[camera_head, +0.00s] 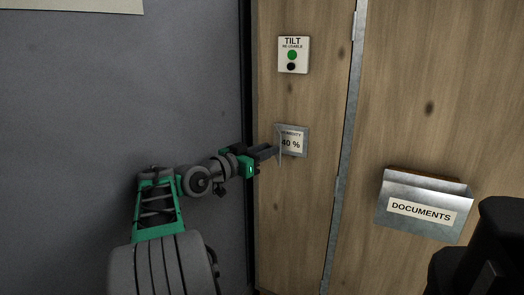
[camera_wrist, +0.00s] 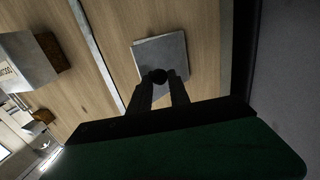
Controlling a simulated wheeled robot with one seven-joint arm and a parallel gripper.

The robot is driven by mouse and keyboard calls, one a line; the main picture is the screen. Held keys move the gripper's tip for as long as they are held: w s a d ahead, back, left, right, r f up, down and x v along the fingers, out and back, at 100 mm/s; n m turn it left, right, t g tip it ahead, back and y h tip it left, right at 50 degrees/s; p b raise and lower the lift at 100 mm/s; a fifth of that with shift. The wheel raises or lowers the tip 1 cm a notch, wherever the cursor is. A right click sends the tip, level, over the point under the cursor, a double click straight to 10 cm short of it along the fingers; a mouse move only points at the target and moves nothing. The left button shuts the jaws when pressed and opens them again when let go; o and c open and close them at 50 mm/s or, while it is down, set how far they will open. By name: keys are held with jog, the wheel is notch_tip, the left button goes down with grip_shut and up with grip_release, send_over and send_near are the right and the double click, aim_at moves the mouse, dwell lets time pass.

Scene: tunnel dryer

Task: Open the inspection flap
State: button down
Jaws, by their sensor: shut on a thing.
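In the head view the flap (camera_head: 280,146) shows nearly edge-on, swung out from the wooden wall. Beside it a framed panel reading "40 %" (camera_head: 291,143) is exposed, its upper word partly covered. My gripper (camera_head: 274,151) reaches in from the left at the flap.
A white "TILT" plate (camera_head: 293,55) with a green and a black dot is above the flap. A metal "DOCUMENTS" holder (camera_head: 424,206) hangs to the right, past a vertical metal strip (camera_head: 346,130). A grey wall (camera_head: 110,90) is at left.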

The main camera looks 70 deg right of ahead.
jog(key=shift+w+d+r, duration=0.25)
jog(key=shift+w, duration=0.3)
jog(key=c, duration=1.4)
grip_release()
jog(key=shift+w+d+f, duration=0.15)
jog(key=shift+o, duration=0.6)
jog(key=shift+f, duration=0.1)
